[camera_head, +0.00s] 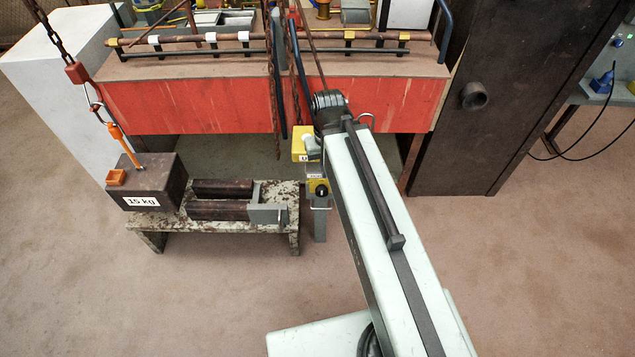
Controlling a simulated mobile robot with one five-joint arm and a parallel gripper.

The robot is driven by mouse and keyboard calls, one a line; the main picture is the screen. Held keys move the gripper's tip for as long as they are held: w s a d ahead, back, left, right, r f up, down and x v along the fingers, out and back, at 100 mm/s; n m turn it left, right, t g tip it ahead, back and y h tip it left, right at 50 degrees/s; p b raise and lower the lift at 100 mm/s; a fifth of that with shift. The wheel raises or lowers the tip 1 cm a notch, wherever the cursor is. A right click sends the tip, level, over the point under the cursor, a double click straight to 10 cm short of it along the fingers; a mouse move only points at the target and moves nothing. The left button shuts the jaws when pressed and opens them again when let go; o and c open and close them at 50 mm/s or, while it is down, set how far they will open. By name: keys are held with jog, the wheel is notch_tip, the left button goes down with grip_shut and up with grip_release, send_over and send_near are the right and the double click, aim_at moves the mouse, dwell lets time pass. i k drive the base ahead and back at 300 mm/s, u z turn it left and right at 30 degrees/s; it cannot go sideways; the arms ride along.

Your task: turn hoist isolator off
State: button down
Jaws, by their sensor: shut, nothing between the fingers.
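A grey post (320,225) stands right of the low bench and carries two small yellow units. The lower yellow box (311,187) has a round black knob (321,191) on its front. The upper yellow box (299,145) has a pale grey rounded part at its right side and a partly hidden label. I cannot read which one is the hoist isolator, nor the knob's position. My arm reaches up from the lower right, and its dark far joint is just above and right of these units. My gripper's fingers are not visible; the arm hides the area behind it.
A weight marked 15 kg (150,185) sits on a worn bench (222,226) at left, by an orange hook (124,146) on a chain. A red-fronted workbench (200,105) lies behind, with chains hanging before it. A dark cabinet (500,130) stands right.

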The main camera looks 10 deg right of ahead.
aim_at(320, 190)
jog(key=k, duration=1)
jog(key=u, duration=2.15)
jog(key=i, duration=1.65)
jog(key=z, duration=1.85)
